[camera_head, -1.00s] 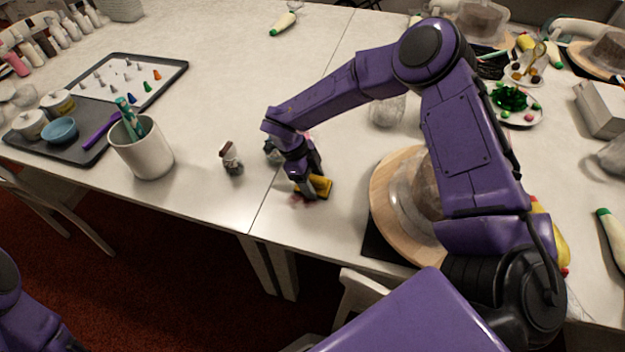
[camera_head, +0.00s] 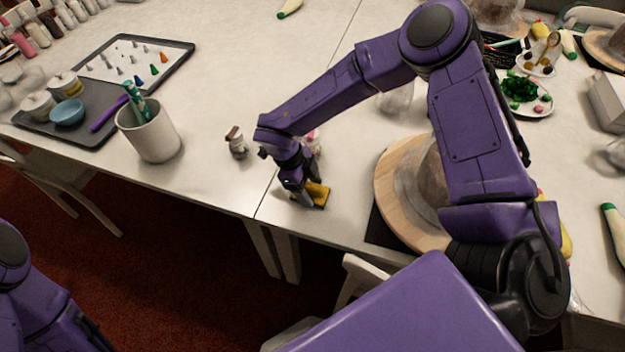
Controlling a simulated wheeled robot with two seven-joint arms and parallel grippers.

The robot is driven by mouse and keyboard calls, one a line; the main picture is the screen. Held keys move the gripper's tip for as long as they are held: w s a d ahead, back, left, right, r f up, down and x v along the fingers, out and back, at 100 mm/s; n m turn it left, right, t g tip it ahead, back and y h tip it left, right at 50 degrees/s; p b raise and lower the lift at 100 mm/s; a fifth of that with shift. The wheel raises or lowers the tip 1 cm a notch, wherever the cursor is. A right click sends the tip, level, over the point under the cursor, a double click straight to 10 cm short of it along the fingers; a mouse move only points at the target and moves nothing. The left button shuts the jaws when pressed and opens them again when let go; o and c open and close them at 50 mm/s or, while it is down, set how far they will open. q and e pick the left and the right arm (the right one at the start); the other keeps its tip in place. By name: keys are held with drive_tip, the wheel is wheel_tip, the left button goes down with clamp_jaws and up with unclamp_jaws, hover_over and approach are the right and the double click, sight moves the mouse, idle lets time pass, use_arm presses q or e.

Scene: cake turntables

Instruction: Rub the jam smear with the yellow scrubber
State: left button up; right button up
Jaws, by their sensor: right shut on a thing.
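The yellow scrubber (camera_head: 318,194) is on or just above the pale table, near its front edge and right of the table seam. My right gripper (camera_head: 305,197) points down and is shut on the scrubber. The gripper and wrist cover part of the scrubber, and I cannot tell for sure whether it touches the table. The jam smear does not show clearly now; its spot is covered by the gripper and scrubber. Of my left arm, only purple links show at the lower left; its gripper is out of view.
A white cup (camera_head: 152,137) with tools and a grey tray (camera_head: 88,131) are farther left. A wooden turntable (camera_head: 397,205) stands close on the right. Bare table (camera_head: 225,85) lies behind.

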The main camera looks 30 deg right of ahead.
drive_tip(key=shift+s+a+f, duration=0.15)
drive_tip(key=shift+s+a, duration=0.5)
drive_tip(key=shift+a, duration=0.1)
drive_tip(key=shift+w+a, duration=0.75)
drive_tip(key=shift+w, duration=0.2)
drive_tip(key=shift+w+d+r, duration=0.2)
drive_tip(key=shift+w+d, duration=0.7)
drive_tip(key=shift+d, duration=0.05)
drive_tip(key=shift+w+d+f+p, duration=0.15)
drive_tip(key=shift+w+d+p, duration=0.15)
drive_tip(key=shift+w+d, duration=1.85)
drive_tip(key=shift+d, duration=0.25)
drive_tip(key=shift+s+a+p, duration=0.7)
drive_tip(key=shift+s+a, duration=1.25)
drive_tip(key=shift+a, duration=0.2)
drive_tip(key=shift+s+a, duration=1.1)
drive_tip(key=shift+a, duration=0.1)
